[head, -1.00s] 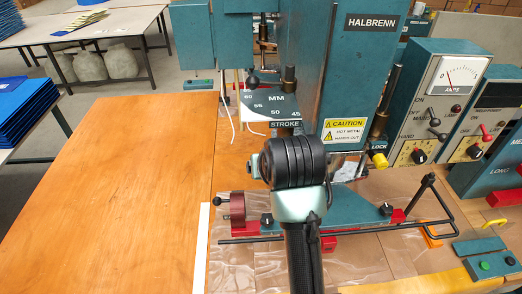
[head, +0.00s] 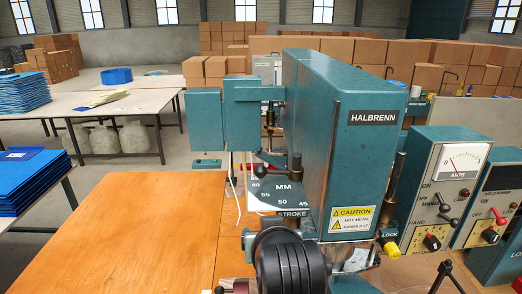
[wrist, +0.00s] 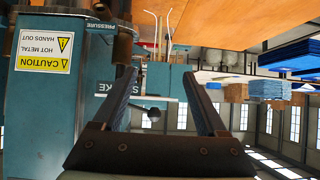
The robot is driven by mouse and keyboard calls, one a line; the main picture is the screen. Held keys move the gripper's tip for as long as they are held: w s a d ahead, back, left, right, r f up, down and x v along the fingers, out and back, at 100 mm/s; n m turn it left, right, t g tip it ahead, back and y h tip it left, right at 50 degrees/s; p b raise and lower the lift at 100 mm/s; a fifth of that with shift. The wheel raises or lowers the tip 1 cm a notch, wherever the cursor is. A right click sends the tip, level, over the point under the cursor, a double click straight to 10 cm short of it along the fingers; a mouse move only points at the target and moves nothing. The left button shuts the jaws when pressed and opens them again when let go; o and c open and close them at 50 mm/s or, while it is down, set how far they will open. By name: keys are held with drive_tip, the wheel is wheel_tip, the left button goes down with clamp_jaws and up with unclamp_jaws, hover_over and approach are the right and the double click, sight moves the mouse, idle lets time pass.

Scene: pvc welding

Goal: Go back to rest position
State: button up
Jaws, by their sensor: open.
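My gripper (wrist: 157,78) shows in the wrist view with its two dark fingers spread apart and nothing between them. The wrist picture is upside down. The teal HALBRENN welding machine (head: 330,150) stands in the middle of the head view. Its side also shows at the left of the wrist view (wrist: 45,110), beside my fingers; I cannot tell the exact gap. In the head view a black joint of my arm rises at the bottom in front of the machine, and my gripper is not visible there.
A wooden worktop (head: 130,230) is clear left of the machine. The AMPS control box (head: 445,185) stands at right. Blue stacked sheets (head: 25,185) lie at far left. A yellow caution label (head: 351,218) warns of hot metal. Tables and cardboard boxes (head: 232,38) stand behind.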

drive_tip(key=s+a+r+t+b, duration=0.15)
drive_tip(key=r+t, duration=0.35)
drive_tip(key=r, duration=0.6)
drive_tip(key=s+a+r+t, duration=0.15)
drive_tip(key=r+t, duration=0.25)
drive_tip(key=r, duration=0.7)
drive_tip(key=s+d+r+t+h, duration=0.1)
drive_tip(key=s+r+t, duration=0.6)
drive_tip(key=s+r, duration=0.6)
drive_tip(key=shift+s+d+r+m+b, duration=0.35)
drive_tip(key=shift+s+m+b, duration=0.1)
drive_tip(key=shift+s, duration=0.1)
drive_tip(key=shift+f, duration=0.1)
